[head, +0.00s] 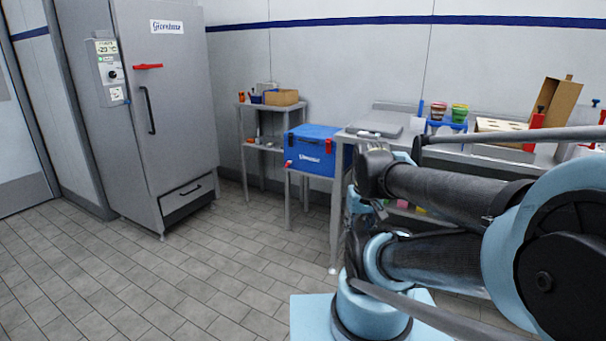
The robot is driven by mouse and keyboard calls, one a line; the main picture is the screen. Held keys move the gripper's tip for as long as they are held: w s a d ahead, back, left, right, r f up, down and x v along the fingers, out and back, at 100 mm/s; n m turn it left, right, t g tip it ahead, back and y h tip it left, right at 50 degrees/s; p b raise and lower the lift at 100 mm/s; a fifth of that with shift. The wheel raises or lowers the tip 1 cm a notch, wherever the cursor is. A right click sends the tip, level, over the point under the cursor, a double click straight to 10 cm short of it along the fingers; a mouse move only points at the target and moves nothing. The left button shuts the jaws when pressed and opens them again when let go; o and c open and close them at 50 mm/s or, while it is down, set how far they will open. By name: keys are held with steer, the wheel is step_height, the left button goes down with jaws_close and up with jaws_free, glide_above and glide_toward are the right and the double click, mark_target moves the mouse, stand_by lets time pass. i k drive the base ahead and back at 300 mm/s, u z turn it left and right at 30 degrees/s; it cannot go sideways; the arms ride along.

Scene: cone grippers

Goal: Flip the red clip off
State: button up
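A red clip (148,66) lies level across the left part of the tall grey freezer's door (165,120), above the black door handle, in the head view. The blue cooler box (320,155) also has small red latches, one on its front face (328,146) and a red spot low on its left end (288,163). The picture does not tell which red part is the task's clip. My arm is folded at the right, far from the freezer and partly in front of the steel table. I cannot make out my gripper in this view.
The cooler box sits on a low stand beside a small shelf (262,104) with a cardboard box (281,97). The steel table (350,137) carries a grey lid, coloured tubs and a brown carton (555,100). The tiled floor (180,275) before the freezer is clear.

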mark_target(328, 141)
steer(key=z, duration=0.05)
steer(key=i, duration=0.15)
steer(key=u, duration=0.05)
steer(key=k, duration=0.65)
steer(key=z, duration=0.5)
steer(key=i, duration=1.85)
steer(key=u, duration=0.65)
